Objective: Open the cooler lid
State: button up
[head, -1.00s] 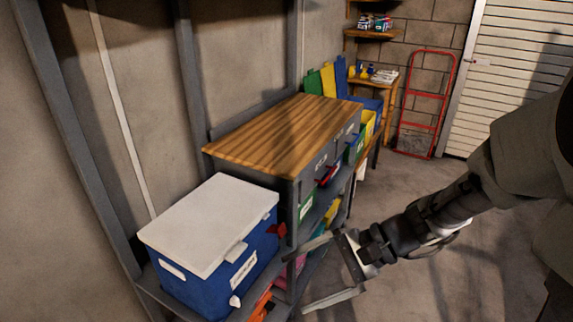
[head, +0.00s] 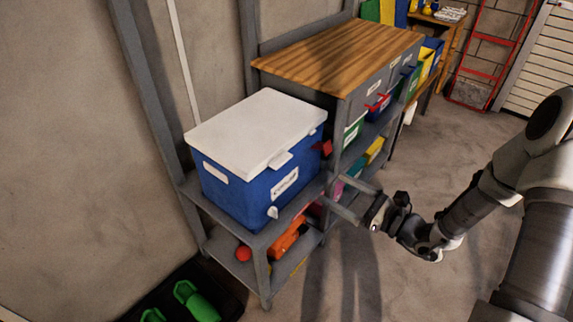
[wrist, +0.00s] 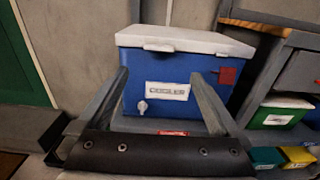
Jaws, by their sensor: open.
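The cooler (head: 250,192) is a blue box with a white lid (head: 258,130), standing on the top of a grey shelf. The lid lies flat and closed, with a white latch tab (head: 281,160) at its front edge. In the wrist view the cooler (wrist: 185,75) is ahead, with its label, white spigot and lid latch (wrist: 158,47) facing me. My gripper (head: 342,197) is open and empty, in front of the cooler, to its right and lower than the lid in the head view. Its two fingers (wrist: 163,85) spread across the cooler's front in the wrist view, apart from the lid.
A grey shelf (head: 262,240) bears the cooler, with a red ball and orange items below. A wood-topped workbench (head: 340,62) with bins stands right beside the cooler. Green items (head: 195,300) lie on a dark mat at the lower left. Floor at the right is clear.

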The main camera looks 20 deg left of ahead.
aim_at(277, 157)
jog(key=b+x, duration=0.2)
jog(key=x, duration=1.4)
jog(key=shift+s+b, duration=0.1)
jog(key=shift+b, duration=0.2)
grip_shut()
